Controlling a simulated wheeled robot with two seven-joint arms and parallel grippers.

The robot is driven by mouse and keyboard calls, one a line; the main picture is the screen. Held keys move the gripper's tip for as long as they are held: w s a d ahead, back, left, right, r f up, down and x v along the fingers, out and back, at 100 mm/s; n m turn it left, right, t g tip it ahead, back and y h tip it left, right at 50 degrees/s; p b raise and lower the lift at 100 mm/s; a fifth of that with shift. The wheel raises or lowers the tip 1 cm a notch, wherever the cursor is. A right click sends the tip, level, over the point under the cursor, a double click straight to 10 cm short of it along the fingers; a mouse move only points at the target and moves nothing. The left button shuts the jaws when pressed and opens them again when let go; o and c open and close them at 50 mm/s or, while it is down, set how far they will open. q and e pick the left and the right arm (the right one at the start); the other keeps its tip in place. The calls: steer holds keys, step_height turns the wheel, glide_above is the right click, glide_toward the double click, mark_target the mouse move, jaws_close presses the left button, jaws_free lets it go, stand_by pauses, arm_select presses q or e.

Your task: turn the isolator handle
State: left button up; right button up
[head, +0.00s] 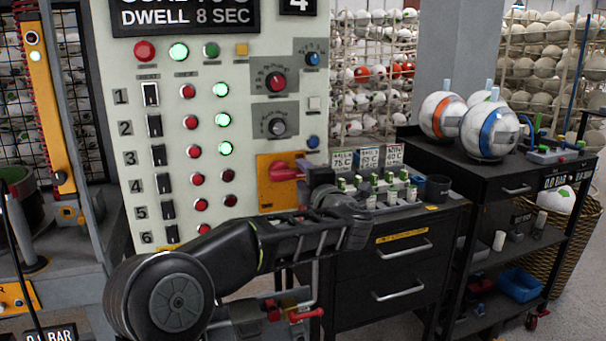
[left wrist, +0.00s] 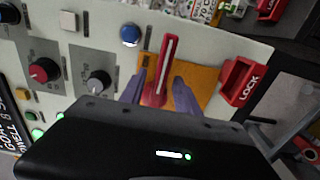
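The isolator handle (head: 284,172) is a red lever on a yellow-orange plate (head: 266,192) at the lower right of the control panel. In the left wrist view the handle (left wrist: 167,62) is a long red bar with a pale stripe, standing out over its plate (left wrist: 206,82). My left gripper (head: 318,178) is close in front of the panel, just right of the handle. In the left wrist view its two purple fingers (left wrist: 159,80) are apart, with the handle between them; the right finger has a gap to it. Contact at the left finger is unclear. My right gripper is not seen.
A red LOCK part (left wrist: 241,81) sits beside the plate. Knobs (head: 276,82) and lit buttons (head: 225,120) cover the panel. A black drawer cabinet (head: 388,270) with small bottles stands right of it. A cart (head: 515,185) holding balls (head: 491,131) stands further right.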

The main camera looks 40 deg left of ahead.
arm_select(q)
steer(key=shift+w+a, duration=0.15)
steer(key=shift+a, duration=0.05)
jaws_close()
stand_by(0.3)
stand_by(1.1)
